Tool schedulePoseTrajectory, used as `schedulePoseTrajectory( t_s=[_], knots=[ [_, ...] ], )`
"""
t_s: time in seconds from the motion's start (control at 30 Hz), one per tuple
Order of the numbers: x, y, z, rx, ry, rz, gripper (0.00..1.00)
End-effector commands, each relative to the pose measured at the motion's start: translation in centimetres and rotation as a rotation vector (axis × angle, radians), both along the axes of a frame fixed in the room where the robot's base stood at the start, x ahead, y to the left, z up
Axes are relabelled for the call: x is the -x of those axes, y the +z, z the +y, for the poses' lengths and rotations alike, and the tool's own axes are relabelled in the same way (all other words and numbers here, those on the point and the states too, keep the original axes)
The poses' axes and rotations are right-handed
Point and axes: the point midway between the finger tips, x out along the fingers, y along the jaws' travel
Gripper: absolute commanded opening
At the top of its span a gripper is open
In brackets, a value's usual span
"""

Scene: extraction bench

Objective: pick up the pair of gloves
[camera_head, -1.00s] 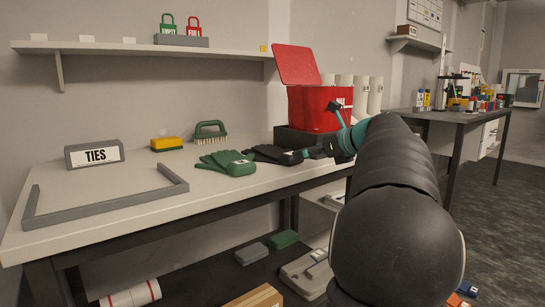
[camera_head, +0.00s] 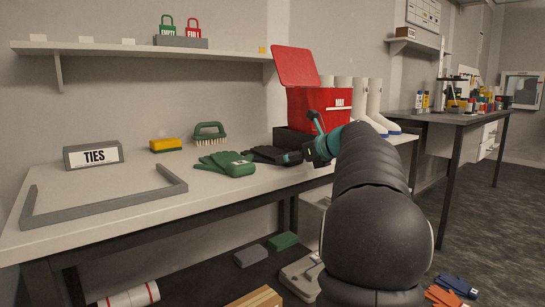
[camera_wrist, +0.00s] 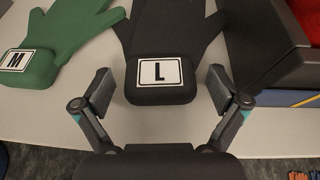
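A pair of black gloves (camera_head: 266,154) marked "L" lies on the bench. The black pair also shows in the wrist view (camera_wrist: 172,35), its cuff and label toward me. A pair of green gloves (camera_head: 226,162) marked "M" lies just left of it and shows at the upper left of the wrist view (camera_wrist: 68,35). My gripper (camera_wrist: 159,90) is open, one finger on each side of the black cuff, with visible gaps. In the head view my gripper (camera_head: 296,156) is at the right end of the black gloves, partly hiding them. Nothing is held.
A red bin (camera_head: 318,105) on a dark base stands behind the gripper, with white boots (camera_head: 374,100) beside it. Orange and blue gloves (camera_head: 452,288) lie low right.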

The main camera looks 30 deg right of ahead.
Motion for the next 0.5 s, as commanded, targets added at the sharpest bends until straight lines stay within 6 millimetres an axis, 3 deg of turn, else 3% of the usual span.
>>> schedulePoseTrajectory(
  t_s=[0.03, 0.2, 0.5],
  knots=[
    [0.01, -0.01, 0.00, 0.000, 0.000, 0.000, 0.78],
    [0.02, -0.01, 0.00, 0.000, 0.000, 0.000, 0.36],
    [0.01, 0.10, 0.00, 0.000, 0.000, 0.000, 0.36]
  ],
)
